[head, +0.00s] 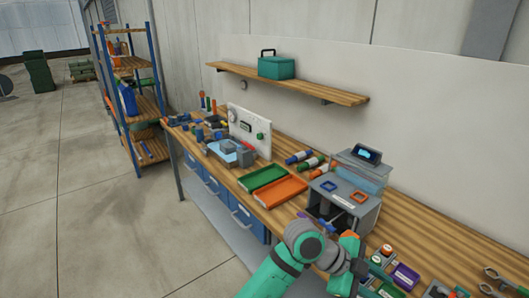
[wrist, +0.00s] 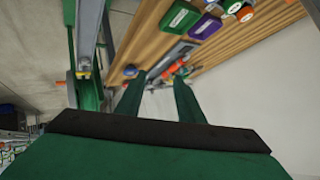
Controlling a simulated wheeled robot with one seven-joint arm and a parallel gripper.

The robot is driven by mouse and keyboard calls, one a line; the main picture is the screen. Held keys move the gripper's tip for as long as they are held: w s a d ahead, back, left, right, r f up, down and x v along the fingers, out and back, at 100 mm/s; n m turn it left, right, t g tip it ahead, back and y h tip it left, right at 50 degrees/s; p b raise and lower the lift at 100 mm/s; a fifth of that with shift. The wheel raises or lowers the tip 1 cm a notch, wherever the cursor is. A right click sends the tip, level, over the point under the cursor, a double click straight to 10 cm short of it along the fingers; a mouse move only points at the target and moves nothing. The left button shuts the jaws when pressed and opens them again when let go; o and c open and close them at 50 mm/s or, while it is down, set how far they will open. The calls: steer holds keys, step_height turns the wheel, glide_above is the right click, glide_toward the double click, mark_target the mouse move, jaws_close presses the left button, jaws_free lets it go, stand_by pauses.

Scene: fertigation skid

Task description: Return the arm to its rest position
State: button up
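My green arm (head: 275,275) reaches in from the bottom of the head view, beside the front edge of the workbench. My gripper (head: 378,274) is at the bench's right part, close to small containers. In the wrist view my gripper (wrist: 160,84) shows two dark green fingers standing apart with no held object visible between them. The bench top and small items lie beyond the fingertips. Whether the fingers touch anything there is hard to tell.
The wooden workbench (head: 428,232) carries a grey machine (head: 345,200), a green tray (head: 263,177), an orange tray (head: 280,192) and a purple container (head: 404,276). A wall shelf (head: 310,85) holds a teal box (head: 276,67).

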steer(key=w+d+r+n+t+h, duration=0.1)
steer(key=w+d+n+t+h, duration=0.2)
steer(key=d+n+t+h, duration=0.5)
steer(key=s+a+f+n+t+y, duration=0.45)
steer(key=a+f+n+y, duration=0.3)
steer(key=a+n, duration=0.2)
steer(key=s+a+f+n+t+y, duration=0.4)
steer(key=s+a+f+n+y, duration=0.15)
steer(key=a+f+n, duration=0.45)
steer(key=s+a+m+y, duration=0.1)
steer(key=s+a+y, duration=0.1)
steer(key=s+a, duration=0.6)
steer(key=s+a+m+y, duration=0.1)
steer(key=s+a+y, duration=0.2)
steer(key=s+a, duration=0.5)
steer(key=f+v, duration=0.1)
steer(key=v, duration=0.5)
